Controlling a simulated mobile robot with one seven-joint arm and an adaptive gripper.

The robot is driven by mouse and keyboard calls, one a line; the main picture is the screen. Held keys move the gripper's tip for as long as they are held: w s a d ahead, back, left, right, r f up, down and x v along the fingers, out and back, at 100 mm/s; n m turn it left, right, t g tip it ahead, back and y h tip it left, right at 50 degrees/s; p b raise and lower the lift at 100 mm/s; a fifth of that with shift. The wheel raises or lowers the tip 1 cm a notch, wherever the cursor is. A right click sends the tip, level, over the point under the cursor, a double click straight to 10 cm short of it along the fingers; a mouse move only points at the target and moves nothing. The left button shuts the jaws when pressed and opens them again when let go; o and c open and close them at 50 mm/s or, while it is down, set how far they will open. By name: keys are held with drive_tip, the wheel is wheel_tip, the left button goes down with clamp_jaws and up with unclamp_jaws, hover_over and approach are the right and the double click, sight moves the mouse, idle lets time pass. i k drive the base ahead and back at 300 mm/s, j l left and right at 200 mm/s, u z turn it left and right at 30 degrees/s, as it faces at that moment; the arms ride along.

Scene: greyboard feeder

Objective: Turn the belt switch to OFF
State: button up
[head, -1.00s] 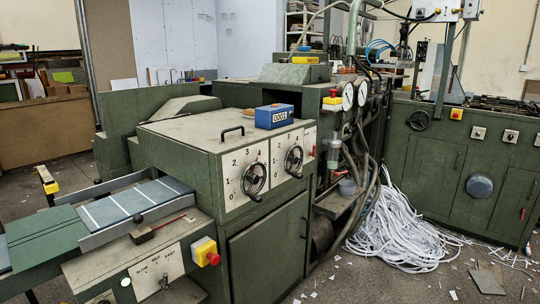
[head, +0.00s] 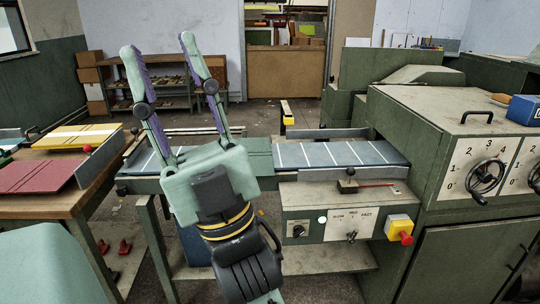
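A control panel (head: 338,226) is on the front of the feeder below the belt (head: 330,153). At its left is a black rotary switch (head: 298,230) on a light plate; its lettering is too small to read, so I cannot tell its setting or confirm it is the belt switch. A pale green lamp (head: 322,219) beside it looks lit. A small lever (head: 351,236) sits under the SLOW, MED, FAST marks. My gripper (head: 159,44) is open and empty, fingers spread and pointing up in the picture, left of the panel and apart from it.
A yellow box with a red button (head: 400,229) sits at the panel's right end. A wooden table (head: 68,199) with red and yellow boards stands at left. The green cabinet with handwheels (head: 486,176) stands at right. Open floor shows beyond the belt.

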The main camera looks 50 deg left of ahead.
sight(298, 230)
drive_tip(key=u, duration=1)
